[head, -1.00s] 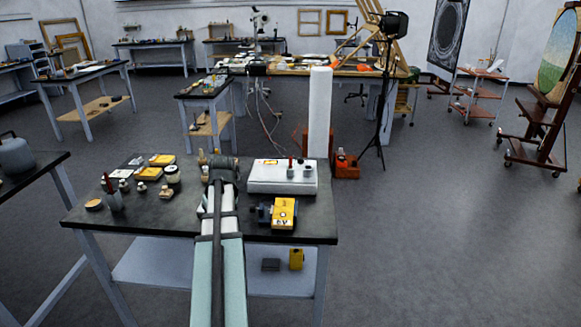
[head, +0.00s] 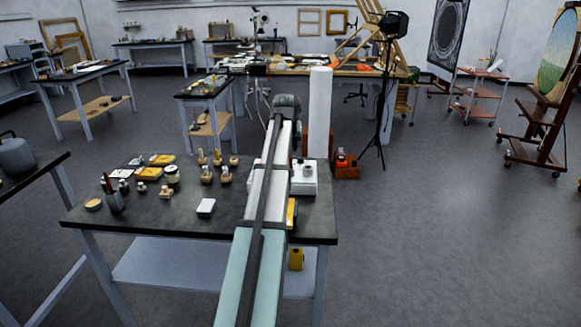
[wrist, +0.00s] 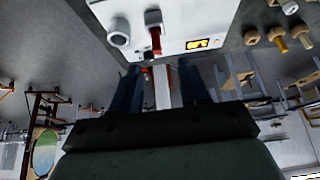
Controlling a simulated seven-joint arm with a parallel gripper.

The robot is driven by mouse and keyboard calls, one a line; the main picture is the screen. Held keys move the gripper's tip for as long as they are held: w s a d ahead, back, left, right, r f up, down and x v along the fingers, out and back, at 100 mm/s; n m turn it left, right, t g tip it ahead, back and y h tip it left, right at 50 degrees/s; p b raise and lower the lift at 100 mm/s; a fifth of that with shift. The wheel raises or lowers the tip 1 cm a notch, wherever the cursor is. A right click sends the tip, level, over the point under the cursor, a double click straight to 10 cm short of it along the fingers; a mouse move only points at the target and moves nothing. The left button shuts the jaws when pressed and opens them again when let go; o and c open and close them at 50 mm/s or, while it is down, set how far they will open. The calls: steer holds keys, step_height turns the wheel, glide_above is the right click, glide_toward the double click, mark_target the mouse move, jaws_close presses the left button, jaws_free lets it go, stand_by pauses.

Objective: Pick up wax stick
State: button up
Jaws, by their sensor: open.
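My gripper (wrist: 158,75) is open, its two dark blue fingers apart with nothing held between them. In the head view my arm reaches over the right part of the dark workbench (head: 150,220) and hides the fingertips. A red stick-like piece (wrist: 155,38) stands at the white box (wrist: 195,18), beyond the fingertips in the wrist view; I cannot tell for sure that it is the wax stick. The white box shows partly behind my arm in the head view (head: 306,186). Another thin reddish stick (head: 105,181) rises from a dark holder at the bench's left.
Several small wooden-handled pieces (head: 207,174), yellow boxes (head: 162,160), a jar (head: 172,174) and a small white block (head: 206,207) stand on the bench. A tall white column (head: 319,115) stands behind the bench's right end. Bare bench top shows at front left.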

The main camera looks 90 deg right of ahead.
mark_target(291, 159)
steer(key=shift+s+d+x, duration=0.1)
steer(key=shift+s+x, duration=0.05)
steer(key=shift+x, duration=2.5)
steer(key=shift+s+d+x, duration=0.15)
steer(key=shift+x, duration=2.55)
steer(key=shift+a+r, duration=0.1)
steer(key=shift+r, duration=0.1)
jaws_close()
